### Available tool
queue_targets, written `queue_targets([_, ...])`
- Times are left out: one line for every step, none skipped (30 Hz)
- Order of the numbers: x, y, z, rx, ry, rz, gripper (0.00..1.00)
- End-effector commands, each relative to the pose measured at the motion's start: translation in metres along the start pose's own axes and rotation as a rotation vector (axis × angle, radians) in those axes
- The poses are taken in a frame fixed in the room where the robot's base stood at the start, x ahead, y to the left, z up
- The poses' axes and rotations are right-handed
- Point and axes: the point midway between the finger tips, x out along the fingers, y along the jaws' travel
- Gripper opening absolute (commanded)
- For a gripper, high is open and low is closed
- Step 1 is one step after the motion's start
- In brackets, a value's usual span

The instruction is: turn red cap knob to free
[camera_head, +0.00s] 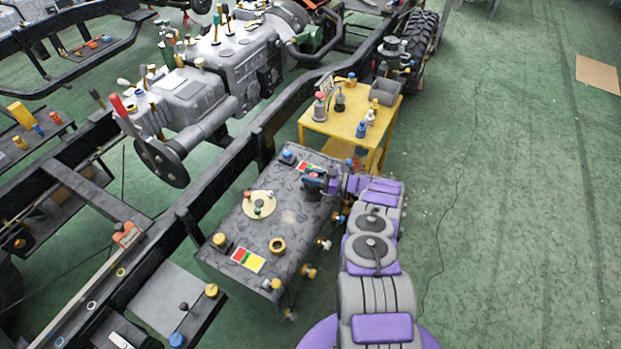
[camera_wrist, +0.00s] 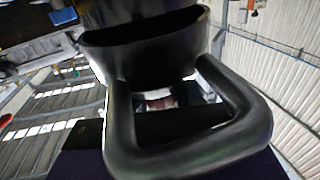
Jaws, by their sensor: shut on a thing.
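My gripper (camera_head: 315,182) is at the upper right part of the dark tank box (camera_head: 228,240), beside a red, yellow and green label (camera_head: 309,167). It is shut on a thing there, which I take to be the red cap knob. The arm and jaws hide the knob in the head view, so its turn position cannot be told. In the wrist view, a black loop-shaped part (camera_wrist: 190,155) fills the front. A small reddish patch (camera_wrist: 158,101) shows through its gap.
A yellow table (camera_head: 340,128) with bottles and a grey bin stands behind the box. A round cream plate (camera_head: 259,205) with small knobs and a second coloured label (camera_head: 248,261) are on the box top. The chassis rail (camera_head: 225,178) runs along its left.

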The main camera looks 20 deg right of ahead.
Motion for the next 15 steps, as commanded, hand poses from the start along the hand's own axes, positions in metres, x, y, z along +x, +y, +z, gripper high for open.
queue_targets([0.0022, 0.0055, -0.013, -0.023, 0.018, 0.0, 0.05])
queue_targets([0.0022, 0.0054, -0.013, -0.023, 0.017, -0.001, 0.05])
queue_targets([0.0021, 0.0054, -0.013, -0.023, 0.017, -0.001, 0.05])
queue_targets([0.0021, 0.0054, -0.013, -0.023, 0.017, -0.001, 0.05])
queue_targets([0.0021, 0.0053, -0.0129, -0.023, 0.017, -0.001, 0.05])
queue_targets([0.0021, 0.0052, -0.0128, -0.022, 0.017, 0.0, 0.05])
queue_targets([0.0022, 0.0052, -0.0127, -0.022, 0.016, 0.0, 0.05])
queue_targets([0.0022, 0.0051, -0.0126, -0.022, 0.016, 0.0, 0.05])
queue_targets([0.0022, 0.0051, -0.0125, -0.022, 0.016, 0.0, 0.05])
queue_targets([0.0022, 0.005, -0.0124, -0.022, 0.016, 0.0, 0.05])
queue_targets([0.0022, 0.005, -0.0123, -0.022, 0.016, 0.0, 0.37])
queue_targets([0.0023, 0.0049, -0.0122, -0.022, 0.016, 0.0, 0.41])
queue_targets([0.0023, 0.0049, -0.0121, -0.022, 0.016, 0.0, 0.44])
queue_targets([0.0023, 0.0049, -0.012, -0.022, 0.016, 0.0, 0.47])
queue_targets([0.0023, 0.0048, -0.0119, -0.022, 0.015, 0.001, 0.5])
